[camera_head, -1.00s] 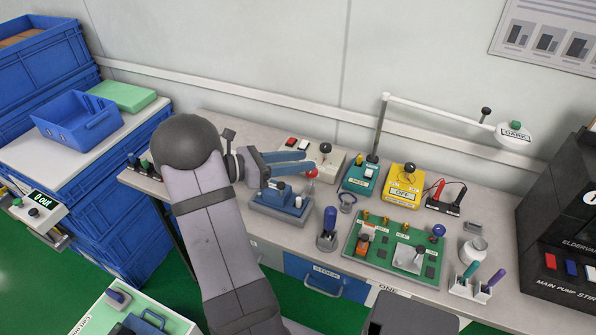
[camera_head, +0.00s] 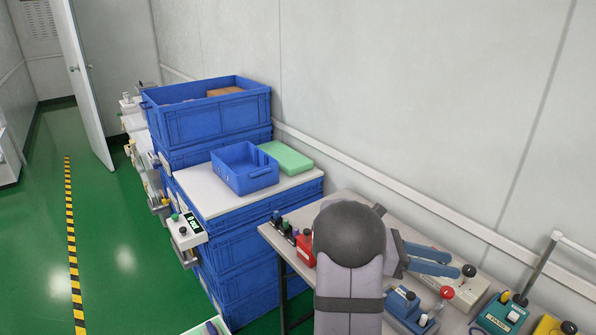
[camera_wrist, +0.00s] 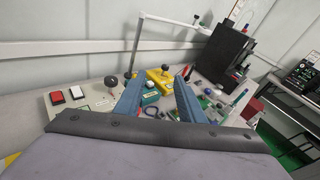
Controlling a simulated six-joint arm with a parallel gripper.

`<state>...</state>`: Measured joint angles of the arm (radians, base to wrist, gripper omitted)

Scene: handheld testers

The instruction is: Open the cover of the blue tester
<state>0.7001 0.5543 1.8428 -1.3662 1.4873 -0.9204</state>
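A small blue device (camera_head: 402,303), which looks like the blue tester, stands on the bench just in front of my gripper. Its lower part is cut by the picture's bottom edge. I cannot make out its cover or whether it is shut. I cannot pick it out in the wrist view. My gripper (camera_head: 457,263) has two blue fingers, held above the bench behind and to the right of the device. In the wrist view my gripper (camera_wrist: 160,88) has its fingers well apart with nothing held between them.
A beige box with a black knob (camera_head: 468,271) and a teal box (camera_head: 502,313) stand to the right. A red device (camera_head: 305,248) stands left of my arm. Blue crates (camera_head: 250,255) are stacked further left. A lamp post (camera_head: 540,268) rises at the right.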

